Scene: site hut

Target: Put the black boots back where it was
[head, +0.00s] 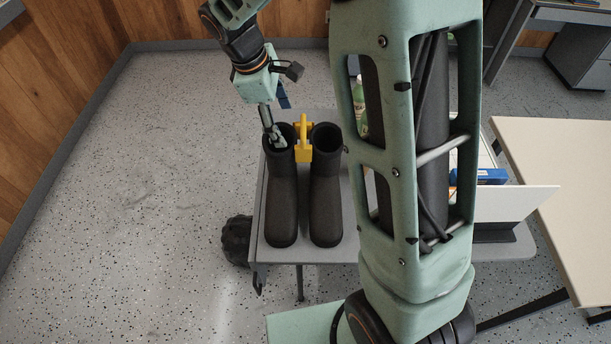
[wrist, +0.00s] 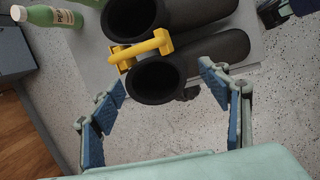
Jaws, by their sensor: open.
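The black boots (head: 282,200) stand upright side by side on a grey table (head: 350,246), toes toward me. A yellow clip with a handle (head: 304,148) joins their tops; it also shows in the wrist view (wrist: 140,48). My gripper (head: 274,137) is at the top of the left boot in the head view. In the wrist view my gripper (wrist: 163,78) is open, its blue-padded fingers spread on either side of the nearer boot (wrist: 157,82), with visible gaps. It holds nothing. My arm hides part of the table in the head view.
A green bottle (wrist: 50,15) stands near the boots. A white panel (head: 515,204) and a blue item (head: 480,176) are at the table's right. A cream table (head: 560,165) stands farther right.

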